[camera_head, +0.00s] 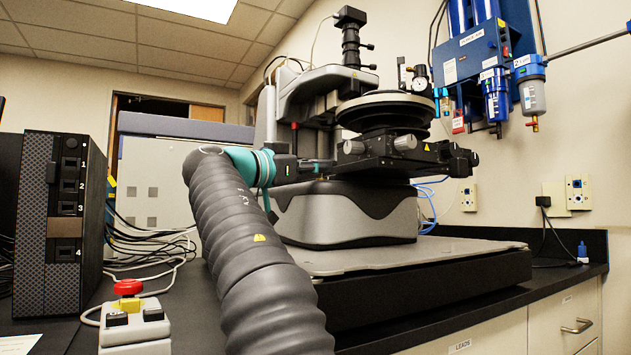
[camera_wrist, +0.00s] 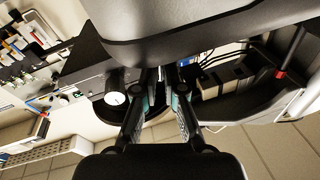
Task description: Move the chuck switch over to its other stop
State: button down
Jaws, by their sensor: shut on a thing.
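The stylus profiler (camera_head: 345,212) stands on a grey slab, with its round chuck (camera_head: 385,104) on top of a black stage (camera_head: 395,165). My gripper (camera_head: 326,164) reaches the left side of this stage, just below the chuck. In the wrist view my gripper (camera_wrist: 166,82) has its two fingers close together at the dark stage, shut on a small part between the tips. The chuck switch is at the fingertips and mostly hidden by them, so its lever position cannot be told. A white-faced round knob (camera_wrist: 115,99) shows left of the fingers.
A black tower with numbered slots (camera_head: 48,225) stands at the left. A control box with a red button (camera_head: 130,300) is at the front left. Blue filter units (camera_head: 495,90) hang on the right wall. The grey slab (camera_head: 400,255) is bare in front of the profiler.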

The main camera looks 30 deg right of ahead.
jog(key=shift+s+f+m+g+b, duration=0.15)
jog(key=shift+m+b, duration=0.2)
jog(key=shift+m, duration=0.3)
jog(key=shift+s+r+m+g+b, duration=0.15)
jog(key=shift+m+b, duration=0.2)
jog(key=shift+m, duration=0.3)
jog(key=c, duration=1.2)
grip_release()
jog(key=shift+c, duration=0.2)
jog(key=shift+a+f, duration=0.1)
jog(key=v, duration=1.1)
jog(key=shift+a+f, duration=0.35)
